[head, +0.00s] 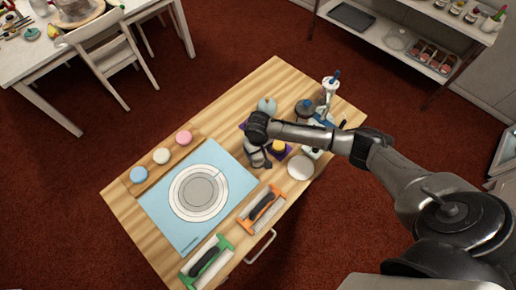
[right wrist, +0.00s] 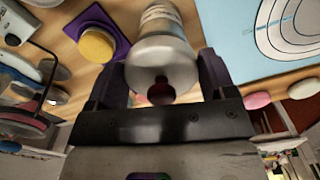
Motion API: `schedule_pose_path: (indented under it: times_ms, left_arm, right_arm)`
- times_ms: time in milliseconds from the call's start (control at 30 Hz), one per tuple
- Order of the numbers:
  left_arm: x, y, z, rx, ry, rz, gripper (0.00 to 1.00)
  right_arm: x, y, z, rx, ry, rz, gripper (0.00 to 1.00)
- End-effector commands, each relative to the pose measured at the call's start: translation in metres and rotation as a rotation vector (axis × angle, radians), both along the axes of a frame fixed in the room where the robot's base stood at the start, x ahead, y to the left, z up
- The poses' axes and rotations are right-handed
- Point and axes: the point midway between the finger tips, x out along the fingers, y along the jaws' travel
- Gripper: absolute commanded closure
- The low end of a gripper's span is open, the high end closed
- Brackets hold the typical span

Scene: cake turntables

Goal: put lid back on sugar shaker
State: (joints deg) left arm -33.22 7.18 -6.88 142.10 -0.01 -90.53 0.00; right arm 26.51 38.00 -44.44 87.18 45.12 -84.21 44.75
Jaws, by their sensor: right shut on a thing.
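My right gripper (head: 258,146) is over the table near the purple mat, pointing down. In the right wrist view its two dark fingers (right wrist: 163,82) are closed on either side of a grey metal lid (right wrist: 160,55) with a dark round hole. A pale, label-like band of the sugar shaker (right wrist: 158,14) shows beyond the lid, in line with it. I cannot tell whether the lid is seated on the shaker or just above it. The arm and gripper hide most of the shaker in the head view. My left gripper is not in view.
A yellow round thing (head: 279,146) lies on the purple mat beside the gripper. A white disc (head: 300,167), a dark round pot (head: 304,107) and a bottle (head: 328,90) stand close by.

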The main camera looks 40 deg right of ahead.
Motion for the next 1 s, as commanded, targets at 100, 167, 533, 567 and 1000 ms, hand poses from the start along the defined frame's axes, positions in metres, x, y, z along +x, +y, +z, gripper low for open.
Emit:
schedule_pose_path:
  times_ms: [100,167,533,567,1000]
  left_arm:
    - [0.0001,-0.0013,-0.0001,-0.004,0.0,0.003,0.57]
    - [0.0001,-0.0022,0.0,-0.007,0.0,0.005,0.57]
    - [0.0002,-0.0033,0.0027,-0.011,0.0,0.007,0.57]
    - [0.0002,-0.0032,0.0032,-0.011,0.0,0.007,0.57]
    - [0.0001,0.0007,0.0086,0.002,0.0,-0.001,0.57]
  right_arm:
    - [0.0,0.0001,-0.0002,0.0,0.0,0.0,0.45]
    - [0.0,0.0002,-0.0001,0.0,0.0,0.0,0.45]
    - [0.0,0.0002,-0.0002,0.0,0.001,0.0,0.45]
    - [0.0001,0.0003,-0.0003,0.0,0.001,0.0,0.45]
    - [0.0002,0.0006,-0.0035,0.001,0.001,-0.001,0.45]
